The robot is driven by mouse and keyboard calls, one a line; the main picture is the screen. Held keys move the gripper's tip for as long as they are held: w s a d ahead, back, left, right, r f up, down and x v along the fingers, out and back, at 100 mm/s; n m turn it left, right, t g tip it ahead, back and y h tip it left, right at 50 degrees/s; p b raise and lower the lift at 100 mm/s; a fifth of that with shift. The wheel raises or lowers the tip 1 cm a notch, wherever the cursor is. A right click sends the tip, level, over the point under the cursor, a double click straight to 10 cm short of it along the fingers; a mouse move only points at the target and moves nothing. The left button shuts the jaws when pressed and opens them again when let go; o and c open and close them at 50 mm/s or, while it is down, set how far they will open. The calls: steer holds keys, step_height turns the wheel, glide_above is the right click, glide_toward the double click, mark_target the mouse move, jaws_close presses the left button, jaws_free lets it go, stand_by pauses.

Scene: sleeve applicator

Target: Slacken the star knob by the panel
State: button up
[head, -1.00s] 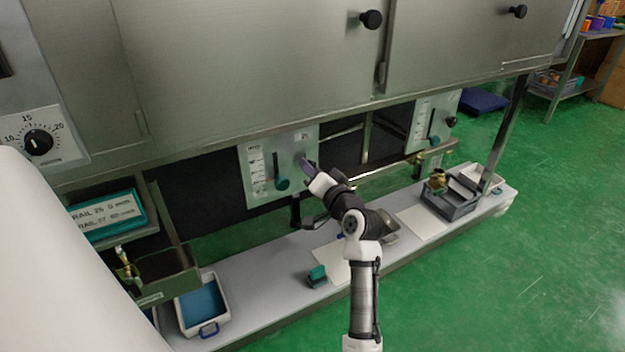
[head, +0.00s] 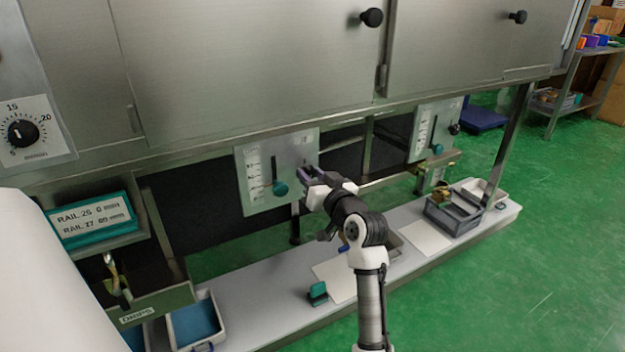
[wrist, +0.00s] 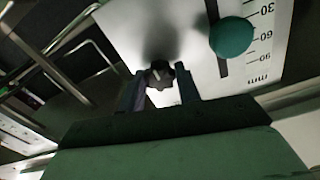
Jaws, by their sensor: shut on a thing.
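The black star knob (wrist: 160,75) is on the light panel, in the middle of the wrist view. My gripper (wrist: 159,82) has one finger on each side of it and is shut on it. In the head view my gripper (head: 309,172) is at the right part of the light grey panel (head: 254,196), and it hides the knob there. The panel has a printed mm scale and a vertical slot with a round teal knob (head: 280,188). The teal knob (wrist: 231,37) also shows in the wrist view, up and right of the star knob, apart from my fingers.
A second scale panel (head: 424,125) with its own teal and black knobs is farther right. Steel cabinet doors (head: 250,70) overhang above. Below, the bench (head: 262,308) holds a grey crate (head: 440,217), a teal block (head: 318,293) and trays.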

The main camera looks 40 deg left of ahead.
stand_by(0.4)
steer(key=o, duration=1)
steer(key=shift+d, duration=0.15)
